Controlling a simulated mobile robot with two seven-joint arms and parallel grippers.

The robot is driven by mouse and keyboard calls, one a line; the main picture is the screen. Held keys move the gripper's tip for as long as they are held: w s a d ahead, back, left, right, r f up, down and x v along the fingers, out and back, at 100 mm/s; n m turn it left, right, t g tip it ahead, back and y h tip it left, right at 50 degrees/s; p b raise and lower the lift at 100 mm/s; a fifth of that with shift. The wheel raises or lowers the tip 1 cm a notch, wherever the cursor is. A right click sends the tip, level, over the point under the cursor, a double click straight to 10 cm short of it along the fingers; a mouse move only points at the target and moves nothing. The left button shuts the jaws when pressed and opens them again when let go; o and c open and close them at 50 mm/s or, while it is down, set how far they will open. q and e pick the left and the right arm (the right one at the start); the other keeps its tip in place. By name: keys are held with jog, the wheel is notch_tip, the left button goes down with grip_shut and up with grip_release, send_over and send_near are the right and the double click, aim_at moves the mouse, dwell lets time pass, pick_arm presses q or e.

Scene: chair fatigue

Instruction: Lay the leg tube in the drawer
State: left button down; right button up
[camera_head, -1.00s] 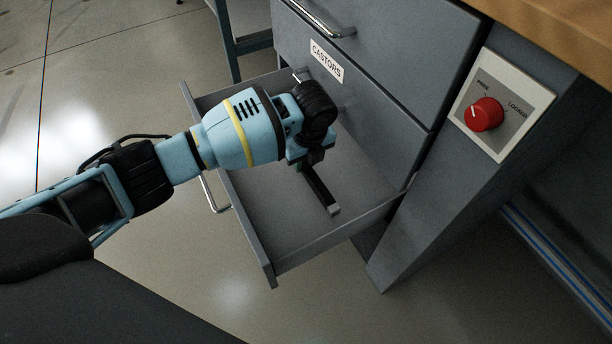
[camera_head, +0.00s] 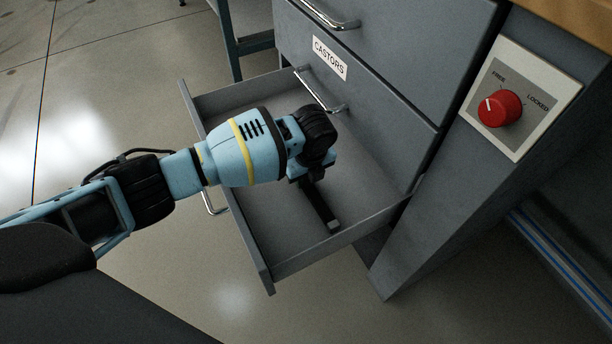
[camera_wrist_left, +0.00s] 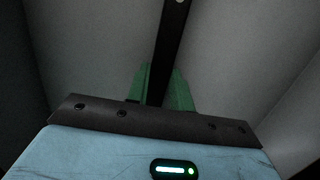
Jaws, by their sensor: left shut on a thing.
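The leg tube (camera_head: 322,207) is a thin dark bar with a paler end, and it lies lengthwise low inside the open grey drawer (camera_head: 270,245). My left gripper (camera_head: 306,184) is inside the drawer space, shut on the tube. Its fingers are mostly hidden by the wrist in the head view. In the left wrist view the green fingers (camera_wrist_left: 160,88) sit on both sides of the tube (camera_wrist_left: 171,45), which runs away over the grey drawer floor. I cannot tell whether the tube touches the floor. My right gripper is not in view.
The drawer floor around the tube looks bare.

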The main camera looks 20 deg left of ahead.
aim_at(309, 186)
pick_arm(q)
jog(key=c, duration=1.6)
grip_release()
jog(key=o, duration=0.4)
jog(key=shift+c, duration=0.2)
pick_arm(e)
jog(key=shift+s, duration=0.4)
pick_arm(q)
notch_tip(309, 186, up, 12)
jog(key=s+d+p, duration=0.1)
jog(key=p, duration=0.4)
jog(key=shift+d, duration=0.2)
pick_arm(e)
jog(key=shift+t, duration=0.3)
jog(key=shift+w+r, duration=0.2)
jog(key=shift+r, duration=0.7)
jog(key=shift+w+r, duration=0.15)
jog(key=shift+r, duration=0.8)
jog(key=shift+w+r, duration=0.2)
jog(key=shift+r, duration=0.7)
